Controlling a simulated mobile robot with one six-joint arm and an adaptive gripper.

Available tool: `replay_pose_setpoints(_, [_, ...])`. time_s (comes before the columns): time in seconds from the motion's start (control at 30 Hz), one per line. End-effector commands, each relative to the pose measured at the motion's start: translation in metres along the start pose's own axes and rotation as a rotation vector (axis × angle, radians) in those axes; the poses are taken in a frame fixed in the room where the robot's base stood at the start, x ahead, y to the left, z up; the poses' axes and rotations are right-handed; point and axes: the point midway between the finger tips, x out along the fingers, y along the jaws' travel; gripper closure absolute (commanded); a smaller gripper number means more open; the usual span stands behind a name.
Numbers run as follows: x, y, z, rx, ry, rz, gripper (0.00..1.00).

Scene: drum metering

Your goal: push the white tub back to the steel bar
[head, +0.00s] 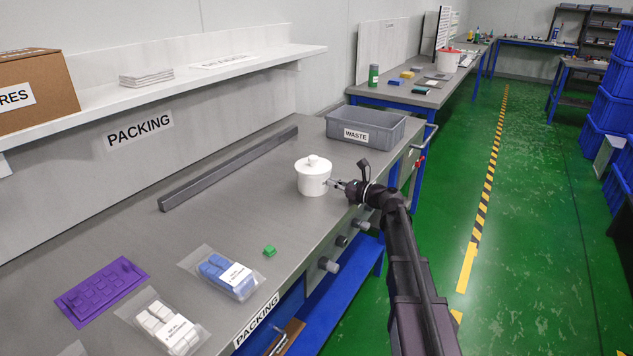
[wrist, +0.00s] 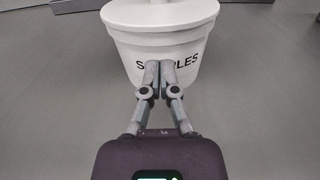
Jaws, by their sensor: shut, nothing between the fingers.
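The white tub (head: 312,178) stands upright with its lid on, on the grey packing table, near the front edge. In the wrist view the tub (wrist: 130,58) fills the upper middle and its dark lettering is partly hidden by my fingers. The steel bar (head: 230,168) lies along the back of the table, behind the tub, with bare table between them. My gripper (head: 332,182) is shut and empty, at the tub's front side. In the wrist view the shut fingertips (wrist: 160,66) are at the tub's wall, touching or very nearly so.
A grey waste bin (head: 366,127) stands to the right of the tub. A shelf (head: 200,75) overhangs the back.

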Motion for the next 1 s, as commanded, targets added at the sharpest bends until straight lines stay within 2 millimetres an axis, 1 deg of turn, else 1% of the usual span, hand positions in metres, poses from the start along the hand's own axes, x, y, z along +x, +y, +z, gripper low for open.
replay_pose_setpoints(1.0, [0.036, -0.001, 0.000, 0.000, 0.000, 0.000, 1.00])
